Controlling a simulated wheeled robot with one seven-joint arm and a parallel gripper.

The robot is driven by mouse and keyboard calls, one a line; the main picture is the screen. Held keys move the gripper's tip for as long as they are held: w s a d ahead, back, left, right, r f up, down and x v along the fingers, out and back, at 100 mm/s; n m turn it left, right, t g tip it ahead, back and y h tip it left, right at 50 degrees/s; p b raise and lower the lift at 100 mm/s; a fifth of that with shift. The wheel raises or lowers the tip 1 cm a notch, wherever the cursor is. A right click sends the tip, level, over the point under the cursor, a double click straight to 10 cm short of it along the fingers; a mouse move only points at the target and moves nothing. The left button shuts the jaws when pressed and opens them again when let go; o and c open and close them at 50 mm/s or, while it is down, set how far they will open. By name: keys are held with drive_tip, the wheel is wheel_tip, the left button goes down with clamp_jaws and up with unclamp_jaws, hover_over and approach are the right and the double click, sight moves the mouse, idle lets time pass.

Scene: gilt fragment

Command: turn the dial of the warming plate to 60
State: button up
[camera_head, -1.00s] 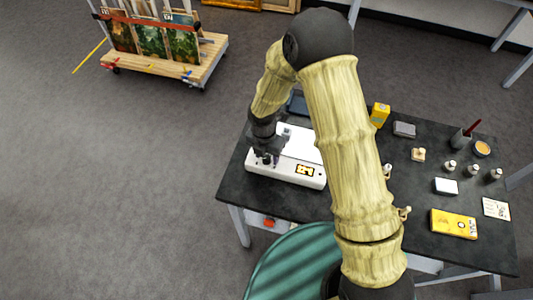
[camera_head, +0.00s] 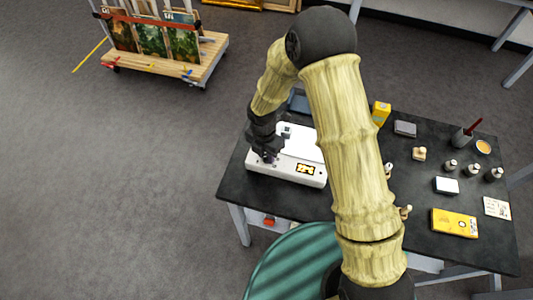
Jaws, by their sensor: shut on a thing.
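The warming plate (camera_head: 291,172) is a white box near the left end of the dark table, with a small yellow-lit display (camera_head: 306,169) on its front right. The digits are too small to read surely. My gripper (camera_head: 267,159) is at the plate's front left corner, pointing down, and is shut on the dial there. The dial itself is hidden by my gripper, so its setting does not show.
The dark table (camera_head: 416,221) carries a yellow box (camera_head: 381,113), a grey block (camera_head: 405,129), several small bottles, a cup with a red-handled tool (camera_head: 463,137) and a yellow case (camera_head: 454,223). A wooden cart with paintings (camera_head: 166,62) stands far left. A green chair (camera_head: 297,262) is in front.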

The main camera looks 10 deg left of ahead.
drive_tip(key=m+b, duration=0.1)
drive_tip(key=m, duration=0.4)
drive_tip(key=shift+w, duration=0.1)
drive_tip(key=m+b, duration=0.1)
drive_tip(key=m, duration=0.3)
drive_tip(key=shift+m+y, duration=0.3)
drive_tip(key=m+b, duration=0.1)
drive_tip(key=m, duration=0.3)
drive_tip(key=shift+w+m+b, duration=0.1)
drive_tip(key=shift+m+b, duration=0.2)
drive_tip(key=shift+b, duration=0.05)
drive_tip(key=m+b, duration=0.1)
drive_tip(key=m, duration=0.3)
drive_tip(key=shift+m+y, duration=0.3)
drive_tip(key=m+b, duration=0.1)
drive_tip(key=m, duration=0.3)
drive_tip(key=shift+r, duration=0.1)
drive_tip(key=m, duration=0.5)
drive_tip(key=shift+d, duration=0.1)
drive_tip(key=m, duration=0.4)
drive_tip(key=shift+r+m+t+p, duration=0.1)
drive_tip(key=shift+m+t+p, duration=0.2)
drive_tip(key=shift+p, duration=0.1)
drive_tip(key=shift+m+p, duration=0.6)
drive_tip(key=shift+m, duration=1.3)
